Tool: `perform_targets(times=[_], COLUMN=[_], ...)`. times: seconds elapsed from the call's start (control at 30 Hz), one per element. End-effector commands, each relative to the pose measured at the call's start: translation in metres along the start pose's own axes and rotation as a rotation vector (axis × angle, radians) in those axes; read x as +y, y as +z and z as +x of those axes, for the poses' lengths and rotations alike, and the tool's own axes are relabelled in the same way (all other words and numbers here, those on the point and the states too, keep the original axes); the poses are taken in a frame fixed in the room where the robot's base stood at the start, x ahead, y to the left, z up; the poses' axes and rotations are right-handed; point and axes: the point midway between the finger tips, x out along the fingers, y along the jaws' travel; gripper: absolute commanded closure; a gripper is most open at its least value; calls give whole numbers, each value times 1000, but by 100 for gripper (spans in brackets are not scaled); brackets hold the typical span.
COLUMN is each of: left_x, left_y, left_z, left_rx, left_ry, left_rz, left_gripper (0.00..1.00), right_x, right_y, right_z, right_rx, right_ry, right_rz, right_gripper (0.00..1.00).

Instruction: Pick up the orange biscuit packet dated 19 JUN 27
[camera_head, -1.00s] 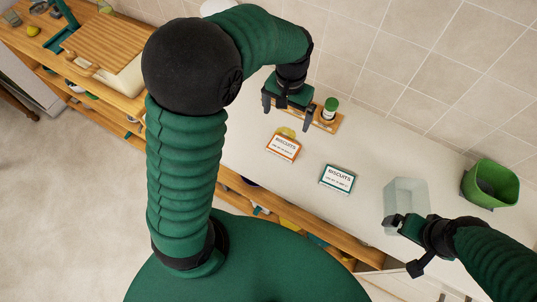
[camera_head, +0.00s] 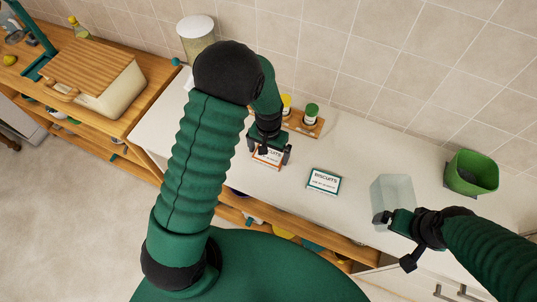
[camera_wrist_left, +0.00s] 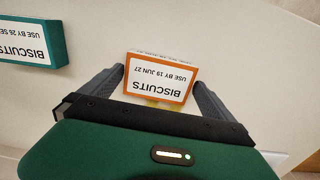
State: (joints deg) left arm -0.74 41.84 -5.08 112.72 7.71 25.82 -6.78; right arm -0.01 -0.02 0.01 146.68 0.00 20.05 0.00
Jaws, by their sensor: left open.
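The orange-edged biscuit packet (camera_head: 266,161) lies on the white counter, partly covered by my left gripper. In the left wrist view the packet (camera_wrist_left: 159,78) reads "USE BY 19 JUN 27", upside down. My left gripper (camera_head: 268,152) is open above it; in the wrist view its fingers (camera_wrist_left: 160,88) stand on either side of the packet's near part. Contact cannot be told. A teal-edged biscuit packet (camera_head: 324,182) lies to the right. Its date in the wrist view (camera_wrist_left: 28,38) is partly cut off. My right gripper (camera_head: 396,240) is open and empty beside a clear container.
The clear container (camera_head: 397,190) and a green bin (camera_head: 471,173) stand at the right. A wooden rack (camera_head: 305,127) with lidded jars is behind the orange packet, near the tiled wall. A large canister (camera_head: 196,36) stands at the back left. Counter between the packets is free.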

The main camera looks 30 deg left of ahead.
Motion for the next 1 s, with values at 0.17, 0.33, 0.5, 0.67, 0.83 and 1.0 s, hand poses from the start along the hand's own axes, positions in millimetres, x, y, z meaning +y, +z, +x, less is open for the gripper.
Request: perform_targets(times=[0.17,0.33,0.5,0.67,0.83,1.0], left_x=[0,0,0,-1,0,0], left_y=[-1,0,0,-1,-1,-1], left_z=[4,4,4,4,4,0], left_rx=[3,3,2,2,2,3], left_ry=[1,1,0,0,0,1], left_rz=[0,0,0,0,0,0], left_gripper=[0,13,35,56,64,64], right_x=[0,0,0,0,0,0], right_y=[0,0,0,0,0,0], right_z=[0,0,0,0,0,1], right_rx=[0,-1,-1,0,0,0], right_ry=[0,0,0,0,0,0], right_rz=[0,0,0,0,0,0], right_gripper=[0,0,0,0,0,0])
